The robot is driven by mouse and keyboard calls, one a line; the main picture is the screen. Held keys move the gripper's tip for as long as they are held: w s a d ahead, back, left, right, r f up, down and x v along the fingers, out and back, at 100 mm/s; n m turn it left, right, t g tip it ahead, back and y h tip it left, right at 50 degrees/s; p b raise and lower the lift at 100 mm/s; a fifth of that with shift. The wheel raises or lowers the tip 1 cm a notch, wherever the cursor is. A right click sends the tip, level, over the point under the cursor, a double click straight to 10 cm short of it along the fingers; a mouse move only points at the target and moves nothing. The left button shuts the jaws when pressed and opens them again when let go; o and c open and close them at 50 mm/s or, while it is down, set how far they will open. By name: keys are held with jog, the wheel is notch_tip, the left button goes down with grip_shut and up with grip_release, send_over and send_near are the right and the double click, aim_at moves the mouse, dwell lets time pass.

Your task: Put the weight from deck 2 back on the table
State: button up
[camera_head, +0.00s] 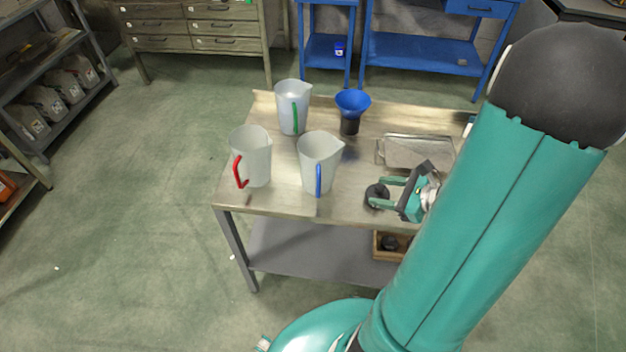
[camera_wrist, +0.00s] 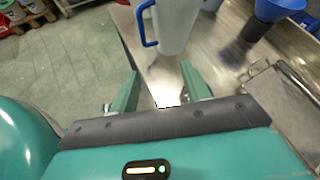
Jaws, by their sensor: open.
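My gripper (camera_head: 384,192) is open over the front right part of the metal table (camera_head: 275,200). In the wrist view its two teal fingers (camera_wrist: 160,75) stand apart, with only tabletop and table edge visible between them. A dark round thing (camera_head: 376,194) shows at the fingertips in the head view. I cannot tell whether it is the weight, or whether the fingers touch it. A wooden box (camera_head: 378,250) on the lower shelf holds a dark thing (camera_head: 390,243), also unclear. No thing is clearly marked as deck 2.
Jugs with red (camera_head: 255,155), green (camera_head: 289,105) and blue (camera_head: 316,155) handles stand on the table. A metal tray (camera_head: 415,151) lies just behind my gripper. The table's front left is clear.

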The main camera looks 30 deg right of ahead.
jog(key=s+a+r+n+g+h, duration=0.1)
jog(key=a+r+n+g+h, duration=0.1)
jog(key=a+r+n, duration=0.7)
jog(key=s+a+r+n+g+h, duration=0.2)
jog(key=a+r+n, duration=0.8)
jog(key=n, duration=0.8)
jog(key=shift+s+a+n+g+h, duration=0.25)
jog(key=shift+a+g+h, duration=0.45)
jog(key=shift+a+h, duration=0.55)
jog(key=shift+a, duration=0.15)
